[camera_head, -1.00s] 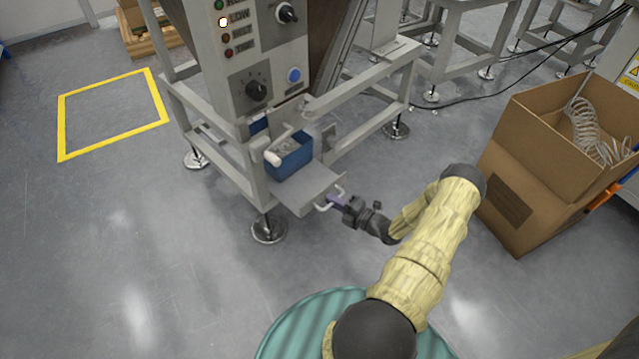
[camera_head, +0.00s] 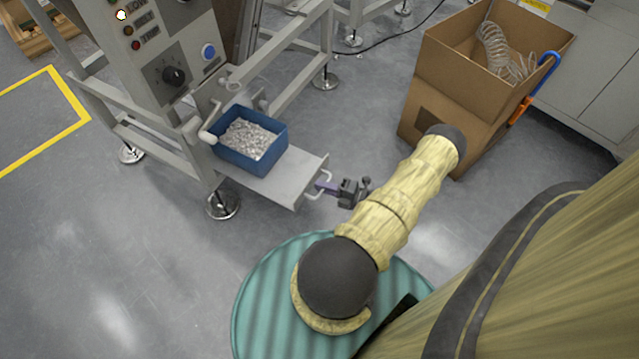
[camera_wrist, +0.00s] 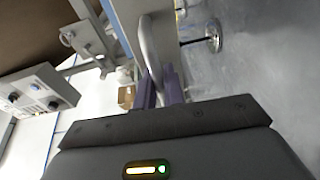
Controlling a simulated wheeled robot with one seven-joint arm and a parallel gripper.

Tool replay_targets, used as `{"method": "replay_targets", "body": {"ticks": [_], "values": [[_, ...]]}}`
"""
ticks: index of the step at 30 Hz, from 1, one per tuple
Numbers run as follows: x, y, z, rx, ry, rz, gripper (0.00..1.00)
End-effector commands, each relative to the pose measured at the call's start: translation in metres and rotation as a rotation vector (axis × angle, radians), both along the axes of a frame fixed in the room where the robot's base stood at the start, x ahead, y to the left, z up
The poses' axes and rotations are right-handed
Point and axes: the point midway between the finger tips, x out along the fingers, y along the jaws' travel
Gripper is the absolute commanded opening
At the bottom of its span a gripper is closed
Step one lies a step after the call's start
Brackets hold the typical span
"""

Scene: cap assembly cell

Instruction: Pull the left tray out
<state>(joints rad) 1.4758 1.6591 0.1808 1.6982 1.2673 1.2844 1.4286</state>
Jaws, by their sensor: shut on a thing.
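The tray (camera_head: 285,180) is a flat grey metal shelf, drawn out from the lower front of the machine frame. A blue bin (camera_head: 250,165) full of small pale pieces sits on it, its top open to view. The tray has a bent metal handle (camera_head: 323,176) on its front edge. My gripper (camera_head: 325,187) is at that handle, shut on it. In the wrist view, the purple fingers of my gripper (camera_wrist: 160,92) stand on either side of the pale handle bar (camera_wrist: 150,48). The exact contact points are partly hidden.
The machine's control panel (camera_head: 165,50) rises behind the tray. A levelling foot (camera_head: 222,203) stands on the floor below. Open cardboard boxes (camera_head: 460,90) stand at the right, one holding a coiled hose (camera_head: 500,55). Clear floor lies left of my base.

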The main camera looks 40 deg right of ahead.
Motion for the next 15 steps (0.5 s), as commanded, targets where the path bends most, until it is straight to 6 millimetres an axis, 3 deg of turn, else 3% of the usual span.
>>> {"method": "replay_targets", "body": {"ticks": [6,7,9,15], "values": [[-0.0002,0.0007,-0.0008,-0.001,0.002,0.003,0.00],[-0.0002,0.0007,-0.0008,-0.001,0.002,0.003,0.13],[-0.0001,0.0006,-0.0007,-0.001,0.002,0.002,0.26],[0.0002,0.0003,-0.0004,0.000,0.001,0.001,0.29]]}}
